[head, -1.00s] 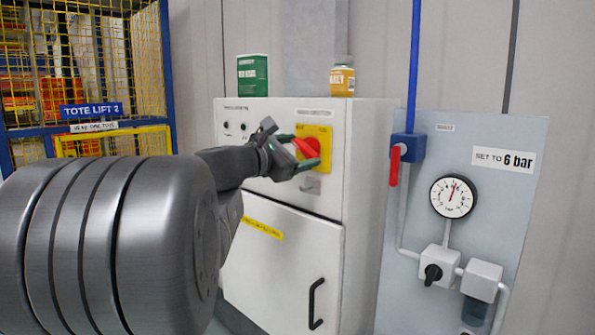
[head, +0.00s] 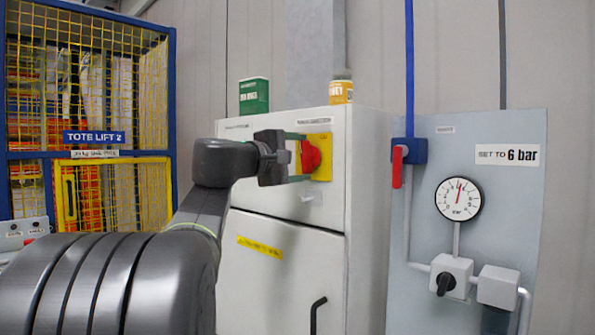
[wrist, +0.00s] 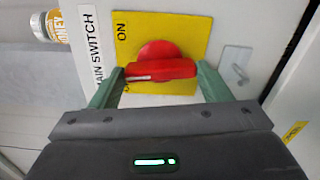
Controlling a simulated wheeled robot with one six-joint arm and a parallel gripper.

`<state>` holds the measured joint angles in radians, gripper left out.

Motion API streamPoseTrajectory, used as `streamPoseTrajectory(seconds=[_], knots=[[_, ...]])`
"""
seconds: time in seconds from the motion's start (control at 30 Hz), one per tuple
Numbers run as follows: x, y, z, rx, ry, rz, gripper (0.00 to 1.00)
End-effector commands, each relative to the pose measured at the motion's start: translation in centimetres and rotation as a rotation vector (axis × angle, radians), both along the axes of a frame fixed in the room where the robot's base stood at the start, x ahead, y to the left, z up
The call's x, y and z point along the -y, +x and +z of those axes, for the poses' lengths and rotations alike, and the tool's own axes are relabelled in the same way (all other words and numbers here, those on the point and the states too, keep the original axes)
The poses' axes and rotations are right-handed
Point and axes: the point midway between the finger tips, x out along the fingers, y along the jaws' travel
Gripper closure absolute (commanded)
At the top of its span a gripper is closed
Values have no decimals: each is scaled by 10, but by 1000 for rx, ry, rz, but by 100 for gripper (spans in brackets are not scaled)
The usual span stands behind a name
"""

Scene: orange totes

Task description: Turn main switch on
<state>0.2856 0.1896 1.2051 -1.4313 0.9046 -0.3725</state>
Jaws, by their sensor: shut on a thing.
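The main switch is a red rotary handle (head: 311,156) on a yellow plate (head: 322,139) at the upper front of the grey cabinet. My gripper (head: 300,157) reaches it from the left. In the wrist view the red handle (wrist: 160,70) lies nearly level across the picture, along the line of the cabinet's height. My gripper's green fingers (wrist: 160,78) sit at its two ends, shut on it. The word ON shows on the yellow plate (wrist: 185,30), beside a MAIN SWITCH label (wrist: 97,60).
A green box (head: 254,97) and a yellow-labelled jar (head: 342,91) stand on the cabinet (head: 275,212). Right of it is a grey panel with a gauge (head: 458,199), a red lever (head: 397,167) and a black knob (head: 445,284). The yellow-mesh tote lift cage (head: 110,110) stands left.

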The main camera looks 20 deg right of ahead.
Motion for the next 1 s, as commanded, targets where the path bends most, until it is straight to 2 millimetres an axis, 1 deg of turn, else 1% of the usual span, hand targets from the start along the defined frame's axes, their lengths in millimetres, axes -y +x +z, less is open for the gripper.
streamPoseTrajectory(seconds=[0.03, 0.3, 0.87, 0.9, 0.97, 1.0], knots=[[0, 0, -4, 25, 12, 0, 52], [0, 0, -2, 122, 53, -1, 52], [0, 0, -1, 153, 67, -1, 52], [0, 0, -1, 153, 67, -1, 27], [0, 0, -1, 152, 66, -1, 15], [0, 0, -1, 152, 66, -1, 7]])
